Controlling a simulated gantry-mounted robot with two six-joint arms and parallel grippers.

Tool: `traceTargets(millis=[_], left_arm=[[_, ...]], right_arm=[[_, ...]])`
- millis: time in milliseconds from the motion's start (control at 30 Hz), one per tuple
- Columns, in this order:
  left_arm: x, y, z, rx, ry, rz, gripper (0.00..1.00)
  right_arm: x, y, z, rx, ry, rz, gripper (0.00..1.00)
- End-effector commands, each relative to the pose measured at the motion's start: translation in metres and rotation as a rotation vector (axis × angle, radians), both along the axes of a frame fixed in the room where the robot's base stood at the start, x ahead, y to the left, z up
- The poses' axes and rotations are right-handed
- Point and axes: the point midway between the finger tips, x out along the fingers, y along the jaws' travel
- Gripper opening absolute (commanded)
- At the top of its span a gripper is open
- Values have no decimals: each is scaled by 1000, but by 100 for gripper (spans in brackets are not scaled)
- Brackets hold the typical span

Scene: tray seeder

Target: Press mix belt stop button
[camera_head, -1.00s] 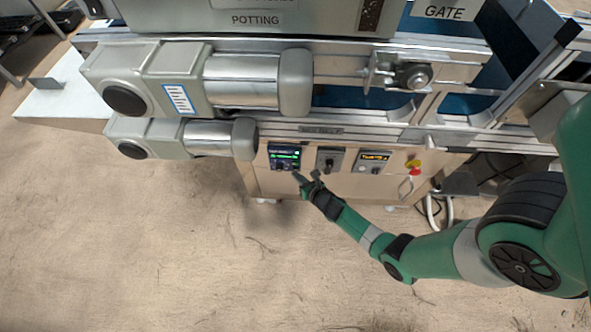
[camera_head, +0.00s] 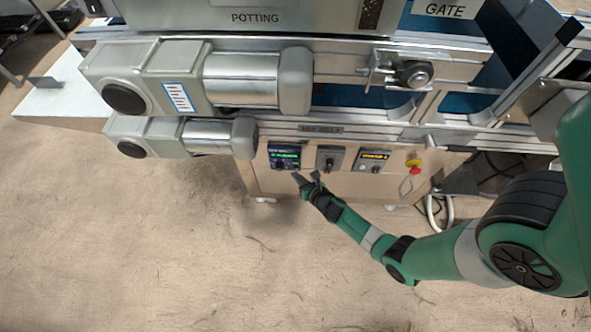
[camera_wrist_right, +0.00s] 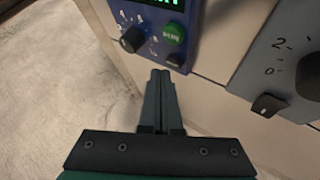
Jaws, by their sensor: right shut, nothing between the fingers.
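The blue control box (camera_head: 285,156) with a small lit display is on the front of the cabinet, under a plate (camera_head: 321,129) that seems to read MIX BELT. In the right wrist view its face shows a round green button (camera_wrist_right: 174,33), a dark button (camera_wrist_right: 175,60) below it and a dark knob (camera_wrist_right: 131,40) at left. Which one is the stop button I cannot read. My right gripper (camera_wrist_right: 160,74) is shut and empty. Its tips appear just below the box's lower edge; contact cannot be told. It also shows in the head view (camera_head: 304,180). My left gripper is not in view.
Right of the box are a grey rotary switch box (camera_head: 329,158), another display box (camera_head: 373,160) and a red button on yellow (camera_head: 414,166). Grey motors (camera_head: 240,79) overhang the cabinet at upper left. The floor in front is clear.

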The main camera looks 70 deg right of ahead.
Motion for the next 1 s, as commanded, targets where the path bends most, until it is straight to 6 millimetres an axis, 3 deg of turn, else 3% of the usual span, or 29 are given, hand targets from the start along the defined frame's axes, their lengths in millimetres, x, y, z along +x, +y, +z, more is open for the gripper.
traceTargets(millis=[233,700,1000], left_arm=[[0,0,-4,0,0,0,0],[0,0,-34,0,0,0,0],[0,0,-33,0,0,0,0]], right_arm=[[-1,5,-2,0,0,2,0],[-16,54,-3,-1,1,4,0],[-17,57,1,-1,-1,0,0]])
